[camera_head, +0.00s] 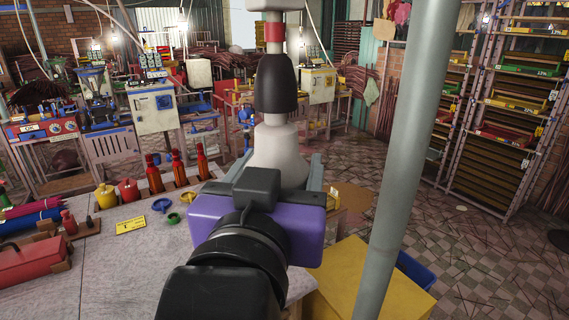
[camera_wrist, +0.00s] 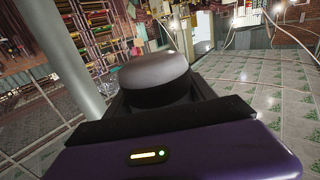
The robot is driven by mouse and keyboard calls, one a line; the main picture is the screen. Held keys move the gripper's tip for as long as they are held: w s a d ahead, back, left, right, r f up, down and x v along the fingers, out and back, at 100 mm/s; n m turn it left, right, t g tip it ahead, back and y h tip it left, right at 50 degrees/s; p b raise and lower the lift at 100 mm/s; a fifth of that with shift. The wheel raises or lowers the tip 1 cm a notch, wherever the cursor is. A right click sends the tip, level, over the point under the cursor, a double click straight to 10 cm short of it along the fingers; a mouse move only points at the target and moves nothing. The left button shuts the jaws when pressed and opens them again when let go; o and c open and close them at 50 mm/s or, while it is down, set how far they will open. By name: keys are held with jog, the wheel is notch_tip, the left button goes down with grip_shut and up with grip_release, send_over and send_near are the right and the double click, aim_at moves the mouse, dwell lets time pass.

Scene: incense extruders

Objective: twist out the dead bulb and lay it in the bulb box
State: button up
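A pale bulb (camera_head: 277,148) hangs upright, wide end down, below a black socket (camera_head: 275,83) on a white fitting with a red band. My gripper (camera_head: 274,172), with a purple body, is right under the bulb. Its fingers stand apart, one on each side of the bulb's wide lower end. In the wrist view a rounded pale grey shape, likely the bulb (camera_wrist: 155,72), fills the space between my gripper's fingers (camera_wrist: 160,95). I cannot tell whether they press on it. I cannot pick out the bulb box with certainty.
A grey pole (camera_head: 405,150) stands close on the right. A worktable (camera_head: 130,265) at left holds red bottles (camera_head: 178,168), a yellow sign (camera_head: 130,225) and a red toolbox (camera_head: 32,262). A yellow surface (camera_head: 345,275) and blue bin (camera_head: 416,270) are low at right. Floor beyond is open.

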jog(key=c, duration=0.3)
jog(key=o, duration=0.6)
jog(key=shift+c, duration=0.2)
jog(key=c, duration=0.5)
jog(key=shift+d+m+h, duration=0.1)
jog(key=shift+m+h, duration=0.4)
jog(key=shift+h, duration=0.2)
jog(key=shift+b, duration=0.3)
jog(key=shift+m+g+h, duration=0.3)
jog(key=shift+m+h, duration=0.1)
jog(key=shift+h, duration=0.2)
jog(key=shift+s+d+m+g+h+b, duration=0.15)
jog(key=shift+m+g+h+b, duration=0.3)
jog(key=shift+h, duration=0.3)
jog(key=shift+d+m+g+h+b, duration=0.2)
jog(key=shift+m+h, duration=0.35)
jog(key=shift+h, duration=0.2)
jog(key=shift+f+b, duration=0.4)
jog(key=shift+f+b, duration=1.95)
jog(key=shift+f, duration=0.45)
